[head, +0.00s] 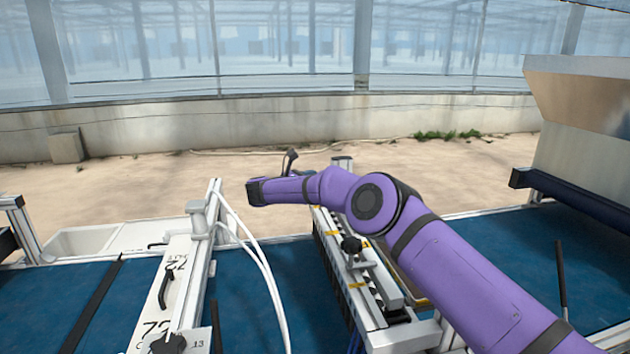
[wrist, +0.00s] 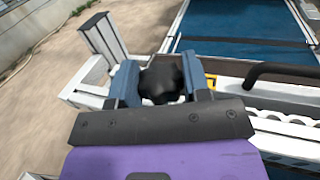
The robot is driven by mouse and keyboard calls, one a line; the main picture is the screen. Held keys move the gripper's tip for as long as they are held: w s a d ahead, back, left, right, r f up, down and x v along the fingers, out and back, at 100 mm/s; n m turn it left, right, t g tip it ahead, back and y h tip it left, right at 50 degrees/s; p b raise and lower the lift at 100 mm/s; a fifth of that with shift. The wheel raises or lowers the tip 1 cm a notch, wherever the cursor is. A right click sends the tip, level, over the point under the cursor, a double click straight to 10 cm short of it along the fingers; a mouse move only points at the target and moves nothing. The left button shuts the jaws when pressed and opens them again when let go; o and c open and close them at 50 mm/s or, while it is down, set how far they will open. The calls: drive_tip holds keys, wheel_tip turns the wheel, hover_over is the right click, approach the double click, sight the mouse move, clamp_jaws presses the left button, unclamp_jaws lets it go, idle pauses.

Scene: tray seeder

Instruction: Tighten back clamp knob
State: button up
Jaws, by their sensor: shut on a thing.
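In the wrist view a black lobed knob (wrist: 164,84) sits between the two blue-grey fingers of my gripper (wrist: 160,72). My gripper is shut on this knob, with one finger on each side. The knob is at the far end of a pale metal rail assembly. The head view hides the knob and the fingers behind my purple arm. A second black knob (head: 351,244) stands nearer on the same assembly in the head view, clear of my gripper.
Blue belt (head: 280,270) runs under the rail assembly. A white frame with a black lever (head: 165,288) and pale hoses (head: 262,262) stands to the left. A metal hopper (head: 585,120) is at the right. In the wrist view a black handle (wrist: 290,72) lies right of the fingers.

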drive_tip(key=shift+m+g+h, duration=0.4)
drive_tip(key=shift+m+g, duration=0.1)
drive_tip(key=shift+g, duration=0.2)
drive_tip(key=o, duration=0.9)
drive_tip(key=shift+a, duration=0.1)
drive_tip(key=v, duration=1)
drive_tip(key=shift+s+a, duration=0.2)
